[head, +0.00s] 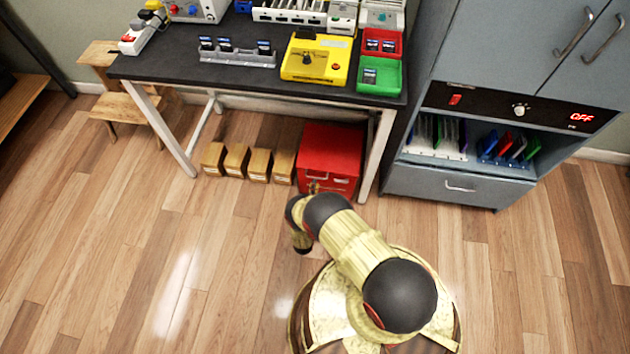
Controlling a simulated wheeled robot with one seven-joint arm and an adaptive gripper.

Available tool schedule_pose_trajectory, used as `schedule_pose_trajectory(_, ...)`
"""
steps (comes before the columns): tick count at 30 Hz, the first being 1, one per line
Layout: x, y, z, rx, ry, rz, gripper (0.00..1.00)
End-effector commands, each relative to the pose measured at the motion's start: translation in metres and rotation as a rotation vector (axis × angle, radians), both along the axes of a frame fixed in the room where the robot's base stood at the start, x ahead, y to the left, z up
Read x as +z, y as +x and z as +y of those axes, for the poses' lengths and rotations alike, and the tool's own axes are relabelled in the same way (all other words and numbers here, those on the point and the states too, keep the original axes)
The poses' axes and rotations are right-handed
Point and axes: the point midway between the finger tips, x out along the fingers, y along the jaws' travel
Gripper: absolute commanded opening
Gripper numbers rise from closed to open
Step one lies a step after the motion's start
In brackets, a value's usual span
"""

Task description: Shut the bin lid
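A red box-shaped bin (331,148) stands on the floor under the right end of the black table. Its flat red top appears to lie level, but whether the lid is fully shut is too small to tell. Pale details show low on its front face. My arm reaches forward from the bottom of the head view and bends down in front of the bin. My gripper (312,187) is at the lower left of the bin's front, small and partly hidden by my arm. I cannot tell whether it touches the bin or whether its fingers are open.
Several small wooden boxes (236,160) stand left of the bin. The table leg (376,155) is close on its right. The table (190,70) overhangs it, carrying a yellow fixture (315,60) and a green tray (392,78). A grey cabinet (455,185) stands right. Open floor lies left.

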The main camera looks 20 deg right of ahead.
Motion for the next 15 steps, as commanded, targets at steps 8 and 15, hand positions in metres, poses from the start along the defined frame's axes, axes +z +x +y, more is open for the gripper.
schedule_pose_trajectory(8,-0.005,-0.046,0.032,0.005,-0.002,0.003,0.22)
schedule_pose_trajectory(15,-0.006,-0.062,0.042,0.002,-0.001,0.004,0.22)
